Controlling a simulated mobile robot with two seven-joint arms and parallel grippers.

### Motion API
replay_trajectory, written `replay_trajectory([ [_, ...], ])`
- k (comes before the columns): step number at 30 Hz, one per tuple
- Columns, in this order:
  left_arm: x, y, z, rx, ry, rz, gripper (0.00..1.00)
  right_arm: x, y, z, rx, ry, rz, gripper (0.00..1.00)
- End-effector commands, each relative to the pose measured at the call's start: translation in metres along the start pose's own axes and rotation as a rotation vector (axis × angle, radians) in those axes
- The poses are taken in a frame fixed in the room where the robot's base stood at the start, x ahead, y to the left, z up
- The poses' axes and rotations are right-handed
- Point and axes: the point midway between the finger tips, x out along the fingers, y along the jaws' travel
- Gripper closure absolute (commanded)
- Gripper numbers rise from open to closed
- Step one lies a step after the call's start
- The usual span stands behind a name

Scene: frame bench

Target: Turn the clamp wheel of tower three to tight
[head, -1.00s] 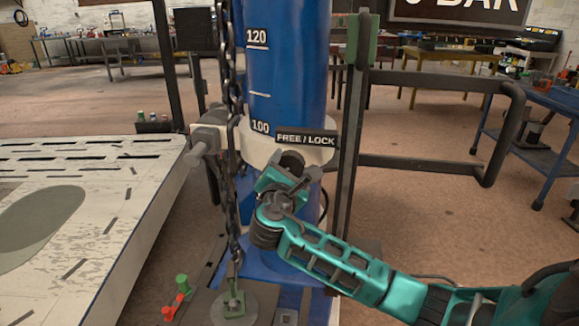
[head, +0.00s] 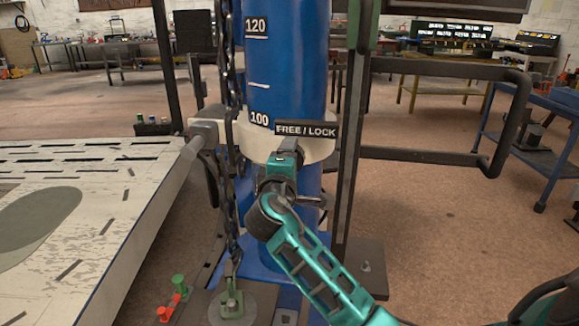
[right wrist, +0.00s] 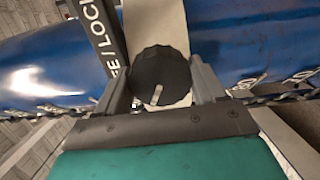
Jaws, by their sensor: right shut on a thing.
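The tower is a blue column (head: 286,75) marked 100 and 120, with a white collar (head: 258,146) around it. A black FREE / LOCK label (head: 306,130) sits on the collar. The clamp wheel is a black ribbed knob (right wrist: 158,72) with a pale pointer line, seen in the right wrist view. My right gripper (right wrist: 161,88) is shut on it, one finger on each side. In the head view the right gripper (head: 286,158) is at the collar just below the label and hides most of the wheel. No tower number is readable. My left gripper is out of view.
A hanging chain (head: 229,150) runs close to the column's left side. A dark upright post (head: 350,170) and a bent tube rail (head: 440,158) stand to the right. A pale slotted table (head: 100,215) lies at left.

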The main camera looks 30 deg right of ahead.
Motion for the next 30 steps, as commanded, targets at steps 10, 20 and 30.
replay_trajectory([
  [10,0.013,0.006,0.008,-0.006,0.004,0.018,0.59,0.0,-0.005,0.0,0.335,-0.003,-0.003,0.61],
  [20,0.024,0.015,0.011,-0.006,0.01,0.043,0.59,0.0,-0.005,0.0,0.648,-0.003,-0.003,0.61],
  [30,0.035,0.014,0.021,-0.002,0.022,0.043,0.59,0.0,-0.005,-0.001,0.925,-0.003,-0.002,0.61],
])
